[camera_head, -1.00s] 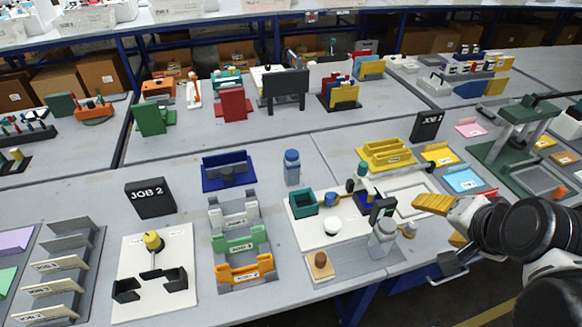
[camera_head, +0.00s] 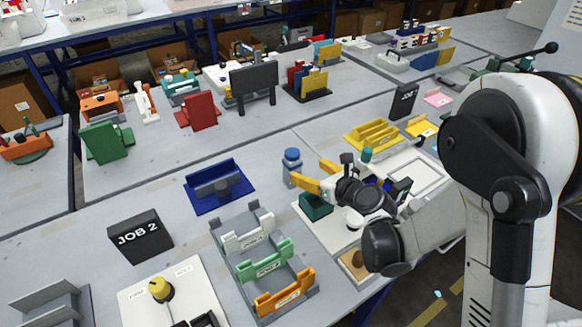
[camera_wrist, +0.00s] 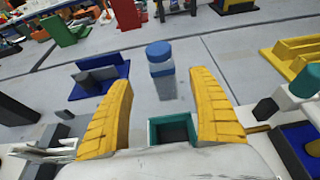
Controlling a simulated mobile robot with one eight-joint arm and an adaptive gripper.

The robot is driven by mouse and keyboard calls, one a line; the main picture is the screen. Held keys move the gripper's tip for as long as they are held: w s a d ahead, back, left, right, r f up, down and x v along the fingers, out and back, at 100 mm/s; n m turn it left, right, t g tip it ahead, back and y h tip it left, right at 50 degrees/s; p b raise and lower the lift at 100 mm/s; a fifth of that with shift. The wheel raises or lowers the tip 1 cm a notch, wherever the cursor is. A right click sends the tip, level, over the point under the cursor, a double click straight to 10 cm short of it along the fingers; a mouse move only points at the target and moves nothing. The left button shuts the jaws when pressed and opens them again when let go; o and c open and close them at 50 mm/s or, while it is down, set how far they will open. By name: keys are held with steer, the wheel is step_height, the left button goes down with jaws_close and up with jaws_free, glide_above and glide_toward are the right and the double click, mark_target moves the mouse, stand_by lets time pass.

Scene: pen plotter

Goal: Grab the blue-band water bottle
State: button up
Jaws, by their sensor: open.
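The water bottle (camera_head: 291,168) stands upright on the table. It has a blue cap and a blue band around a grey, see-through body. In the wrist view the bottle (camera_wrist: 162,72) is ahead of my gripper, in line with the gap between the fingers. My gripper (camera_head: 312,178) is open, with two yellow ribbed fingers, just to the right of the bottle in the head view. In the wrist view my gripper (camera_wrist: 162,100) is empty, and its fingertips do not appear to enclose the bottle. My arm hides part of the plotter area.
A teal square bin (camera_wrist: 174,130) lies below the fingers in the wrist view. A blue holder (camera_head: 215,185) is left of the bottle. A yellow rack (camera_head: 373,135) is to the right. The table behind the bottle is clear.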

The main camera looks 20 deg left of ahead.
mark_target(297, 163)
steer(key=b+x, duration=0.3)
steer(key=x, duration=0.6)
steer(key=shift+w+a+f+b, duration=0.1)
steer(key=shift+w+f+b, duration=0.1)
steer(key=shift+w+b, duration=0.1)
steer(key=shift+w+a, duration=0.25)
steer(key=shift+c, duration=0.6)
steer(key=c, duration=1.4)
